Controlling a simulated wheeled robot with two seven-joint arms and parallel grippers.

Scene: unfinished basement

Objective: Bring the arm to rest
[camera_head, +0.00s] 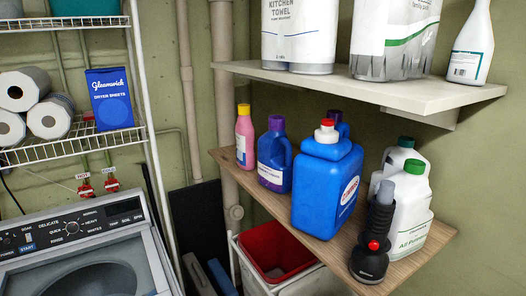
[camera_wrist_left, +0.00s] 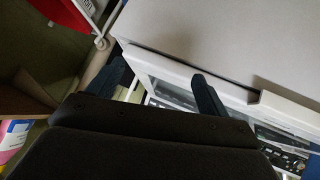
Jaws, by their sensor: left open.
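My left gripper (camera_wrist_left: 157,68) shows only in the left wrist view. Its two dark fingers are spread apart, with nothing visible between them. A pale panel with a white edge (camera_wrist_left: 180,60) lies beyond the fingers; I cannot tell how far away it is. The head view shows neither gripper, and my right gripper is in neither view.
A wooden shelf (camera_head: 420,256) holds a blue jug (camera_head: 325,185), other bottles and a black object with a red knob (camera_head: 371,240). A white shelf (camera_head: 400,92) hangs above. A washer (camera_head: 80,250), wire rack (camera_head: 75,148) and red-lined bin (camera_head: 272,250) stand nearby.

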